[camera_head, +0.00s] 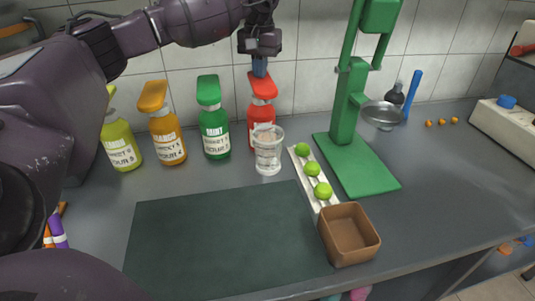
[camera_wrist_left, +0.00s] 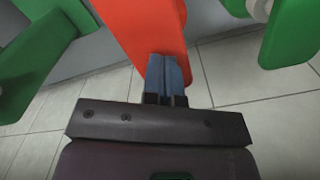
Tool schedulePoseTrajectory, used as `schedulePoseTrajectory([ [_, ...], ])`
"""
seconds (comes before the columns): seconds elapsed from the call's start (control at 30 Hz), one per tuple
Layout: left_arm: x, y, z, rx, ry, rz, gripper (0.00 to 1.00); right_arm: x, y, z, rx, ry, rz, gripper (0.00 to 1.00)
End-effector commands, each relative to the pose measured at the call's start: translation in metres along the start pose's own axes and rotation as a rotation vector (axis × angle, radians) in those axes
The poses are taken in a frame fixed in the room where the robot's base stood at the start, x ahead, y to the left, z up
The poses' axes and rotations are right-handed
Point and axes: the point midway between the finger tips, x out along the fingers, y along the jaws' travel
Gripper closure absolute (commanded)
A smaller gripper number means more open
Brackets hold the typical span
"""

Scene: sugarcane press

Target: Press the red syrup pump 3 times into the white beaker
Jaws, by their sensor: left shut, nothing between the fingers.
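The red syrup pump bottle (camera_head: 259,115) stands at the back of the counter, right of the green bottle. The white beaker (camera_head: 268,150) stands right in front of it and hides part of its body. My left gripper (camera_head: 259,68) is above the red pump head (camera_head: 263,87), with its shut blue fingertips pointing down at its top. In the left wrist view the shut fingers (camera_wrist_left: 167,75) overlap the red pump head (camera_wrist_left: 150,25); they look to be at or touching it, with nothing between them. My right gripper is not in view.
Green (camera_head: 213,125), orange (camera_head: 164,130) and yellow-green (camera_head: 121,145) pump bottles stand to the left. A green press (camera_head: 345,130), a white tray with green limes (camera_head: 303,183) and a brown box (camera_head: 348,235) are to the right. The dark mat (camera_head: 220,240) is bare.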

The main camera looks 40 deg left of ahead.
Motion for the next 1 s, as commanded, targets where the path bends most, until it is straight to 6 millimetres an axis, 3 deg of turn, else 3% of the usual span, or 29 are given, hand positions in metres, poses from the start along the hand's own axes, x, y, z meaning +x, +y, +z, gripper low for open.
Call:
schedulePoseTrajectory([
  [1.0,0.032,0.0,0.0,0.0,-0.005,-0.002,1.0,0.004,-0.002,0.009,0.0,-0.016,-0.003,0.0],
])
